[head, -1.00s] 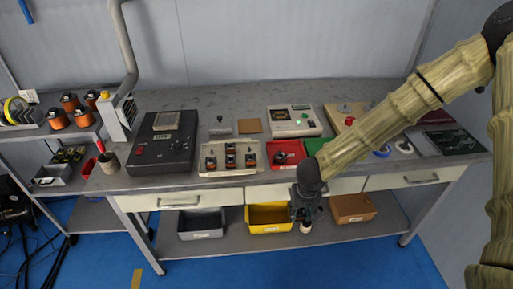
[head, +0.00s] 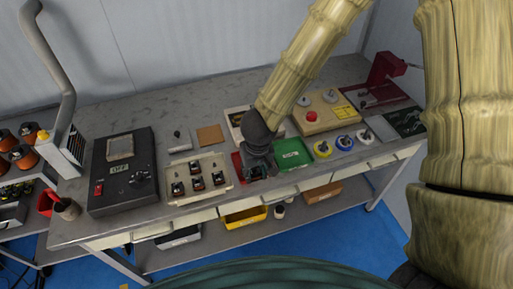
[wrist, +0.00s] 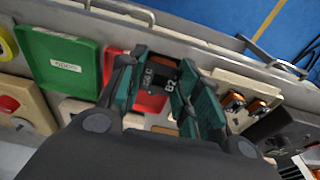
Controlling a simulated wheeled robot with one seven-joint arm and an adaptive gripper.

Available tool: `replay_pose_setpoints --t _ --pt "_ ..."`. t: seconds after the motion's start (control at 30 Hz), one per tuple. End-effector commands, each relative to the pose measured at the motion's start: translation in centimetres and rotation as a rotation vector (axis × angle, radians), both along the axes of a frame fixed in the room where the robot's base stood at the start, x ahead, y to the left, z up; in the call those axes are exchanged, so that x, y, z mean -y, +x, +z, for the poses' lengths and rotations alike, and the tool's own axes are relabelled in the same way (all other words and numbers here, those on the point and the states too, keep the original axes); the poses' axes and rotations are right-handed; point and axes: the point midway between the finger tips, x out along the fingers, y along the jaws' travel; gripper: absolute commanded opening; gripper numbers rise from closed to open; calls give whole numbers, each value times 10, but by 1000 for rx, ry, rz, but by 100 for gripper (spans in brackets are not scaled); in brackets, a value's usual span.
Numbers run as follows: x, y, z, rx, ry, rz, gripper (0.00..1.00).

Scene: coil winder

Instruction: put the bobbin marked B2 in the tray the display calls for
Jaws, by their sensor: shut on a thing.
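My gripper (head: 258,172) is at the red tray (head: 237,163) near the table's front edge. In the wrist view its fingers (wrist: 160,82) are shut on a dark bobbin (wrist: 156,72) with white marking that seems to read B2. The bobbin is over or in the red tray (wrist: 148,103); I cannot tell whether it touches the tray floor. The green tray (head: 293,154) lies just right of it, empty, with a white label; it also shows in the wrist view (wrist: 65,58). The display unit (head: 235,117) is mostly hidden behind my arm, and its text is unreadable.
A pale holder (head: 217,186) with several bobbins stands left of the red tray. A black control box (head: 122,180) is further left. Coloured rings (head: 345,142) lie right of the green tray. Below are a yellow bin (head: 245,217) and a brown bin (head: 322,192).

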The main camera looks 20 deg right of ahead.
Motion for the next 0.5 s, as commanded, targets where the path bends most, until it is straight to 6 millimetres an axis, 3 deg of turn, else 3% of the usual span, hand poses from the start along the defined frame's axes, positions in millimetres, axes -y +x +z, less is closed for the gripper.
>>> replay_pose_setpoints --t 0.5 --pt "39 96 -7 0 1 -2 6"
